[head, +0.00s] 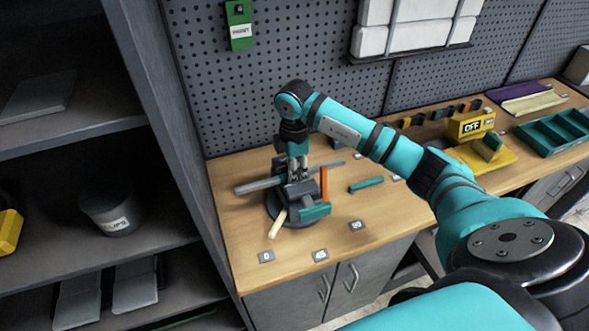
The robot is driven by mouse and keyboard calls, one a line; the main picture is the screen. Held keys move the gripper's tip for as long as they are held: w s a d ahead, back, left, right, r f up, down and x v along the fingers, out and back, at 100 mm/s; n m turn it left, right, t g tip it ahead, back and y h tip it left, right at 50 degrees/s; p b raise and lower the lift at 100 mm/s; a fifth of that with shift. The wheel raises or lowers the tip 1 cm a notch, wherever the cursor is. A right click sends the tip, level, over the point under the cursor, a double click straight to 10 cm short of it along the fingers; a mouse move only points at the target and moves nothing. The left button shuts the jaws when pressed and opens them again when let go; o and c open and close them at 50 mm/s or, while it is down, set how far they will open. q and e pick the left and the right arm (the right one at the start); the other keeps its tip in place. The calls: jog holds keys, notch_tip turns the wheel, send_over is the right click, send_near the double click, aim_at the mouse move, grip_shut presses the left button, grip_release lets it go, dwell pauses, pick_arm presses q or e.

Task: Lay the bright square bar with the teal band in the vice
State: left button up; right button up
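A pale grey bar (258,185) lies level across the top of the vice (284,214), a dark round-based device with a teal part at its front right. The bar's middle is hidden by my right gripper (298,178), and I cannot make out a teal band on it. My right gripper points straight down over the vice, at the bar. Its fingers are small and dark here, so I cannot tell whether they are closed on the bar. My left gripper is not in view.
An orange upright (323,181) and a cream handle-like piece (278,223) are at the vice. A teal strip (366,184) lies to its right. Angle tags, including 45 (320,254), line the front edge. A yellow device reading OFF (470,126) and a teal tray (556,132) stand further right.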

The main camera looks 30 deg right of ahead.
jog(key=o, duration=0.4)
jog(key=shift+c, duration=0.2)
jog(key=shift+w, duration=0.15)
notch_tip(320, 180, up, 12)
dwell(0.3)
jog(key=shift+f, duration=0.1)
